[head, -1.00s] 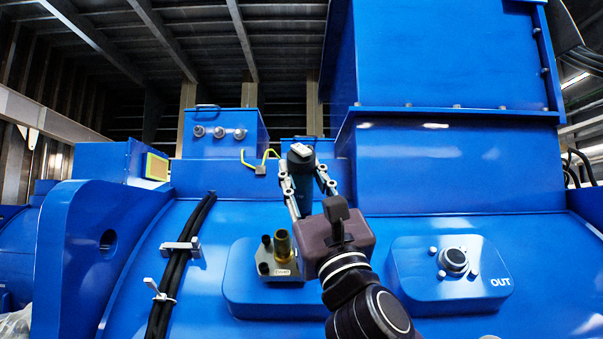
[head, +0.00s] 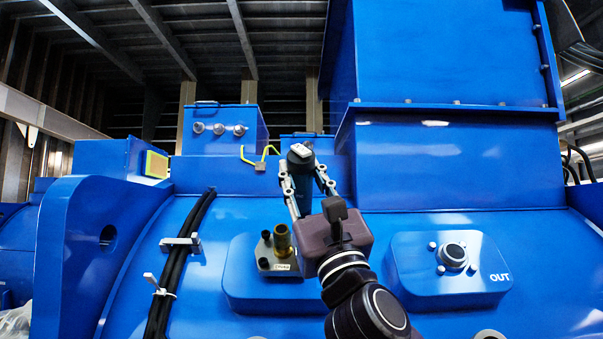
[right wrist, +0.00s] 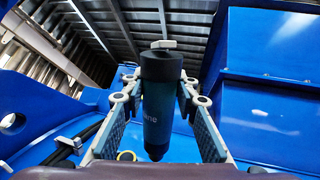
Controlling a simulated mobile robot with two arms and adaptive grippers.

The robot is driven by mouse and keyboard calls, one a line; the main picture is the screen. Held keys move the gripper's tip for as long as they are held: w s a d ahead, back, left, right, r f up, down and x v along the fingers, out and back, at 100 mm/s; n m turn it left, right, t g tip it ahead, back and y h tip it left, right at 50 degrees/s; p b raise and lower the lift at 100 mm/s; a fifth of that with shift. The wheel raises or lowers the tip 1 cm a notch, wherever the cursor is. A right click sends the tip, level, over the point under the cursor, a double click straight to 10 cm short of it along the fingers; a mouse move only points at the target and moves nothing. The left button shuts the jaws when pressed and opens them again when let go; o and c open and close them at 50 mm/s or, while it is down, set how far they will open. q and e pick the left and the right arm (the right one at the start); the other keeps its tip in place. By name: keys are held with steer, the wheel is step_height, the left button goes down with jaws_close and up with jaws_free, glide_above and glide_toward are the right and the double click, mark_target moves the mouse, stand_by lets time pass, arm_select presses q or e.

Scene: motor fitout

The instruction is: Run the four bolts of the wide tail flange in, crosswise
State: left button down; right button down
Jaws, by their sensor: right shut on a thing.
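My right gripper (head: 303,180) is shut on a dark teal cylindrical tool (right wrist: 157,105) with a black top and a pale cap. The tool hangs upright, narrow end down, in the right wrist view. In the head view the tool (head: 300,172) is up and right of a flange plate, apart from it. The flange plate (head: 286,265) sits on the left blue pad. It carries a brass tube (head: 282,238), dark round pieces beside it and a small unreadable label. Whether this is the wide tail flange, I cannot tell. My left gripper is out of view.
A second blue pad (head: 410,262) marked OUT carries a round port (head: 453,256) with small studs, right of my arm. Black cables (head: 178,262) run down the motor at left in clamps. A tall blue housing (head: 455,165) rises behind at right.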

mark_target(305, 167)
steer(key=shift+w+f+b, duration=0.35)
steer(key=shift+w+f, duration=0.2)
steer(key=shift+f, duration=0.05)
stand_by(1.1)
steer(key=shift+r, duration=0.1)
steer(key=shift+s+r+p, duration=0.75)
steer(key=shift+r+p, duration=0.2)
steer(key=shift+p, duration=0.05)
steer(key=shift+s+r+p, duration=0.2)
steer(key=shift+s+r, duration=0.1)
steer(key=shift+s, duration=0.2)
steer(key=shift+s+r+p, duration=0.2)
steer(key=shift+s+r, duration=0.05)
steer(key=shift+s, duration=0.2)
steer(key=shift+w+f, duration=0.1)
steer(key=shift+w, duration=0.05)
